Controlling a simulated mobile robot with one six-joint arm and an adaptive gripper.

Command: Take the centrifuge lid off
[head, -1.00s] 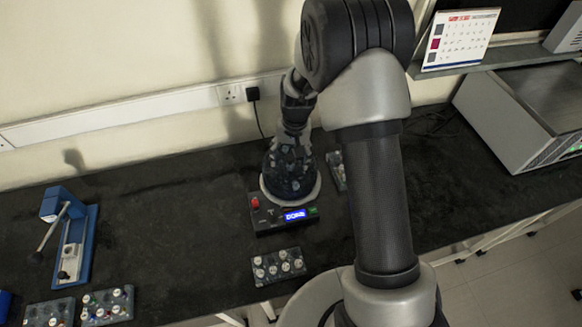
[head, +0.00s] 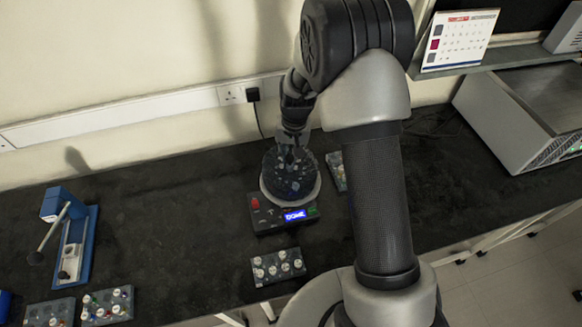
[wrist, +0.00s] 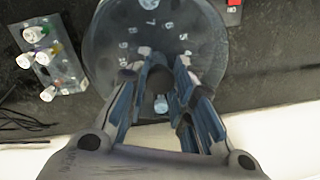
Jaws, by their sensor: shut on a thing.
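The centrifuge (head: 284,218) stands on the dark bench, with a red button and a lit blue display on its front. Its clear domed lid (head: 278,185) sits on top, over the rotor. My gripper (head: 293,147) points down at the lid's top. In the wrist view my gripper (wrist: 160,88) is shut on the lid's dark central knob (wrist: 160,77), with fingers on both sides of it. The fingers hide part of the lid.
A tube rack (head: 279,267) lies in front of the centrifuge, and another rack (head: 337,170) is close behind it to the right. A blue stand (head: 83,245) and two more racks are at left. A grey appliance (head: 525,110) stands at right. The bench left of the centrifuge is clear.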

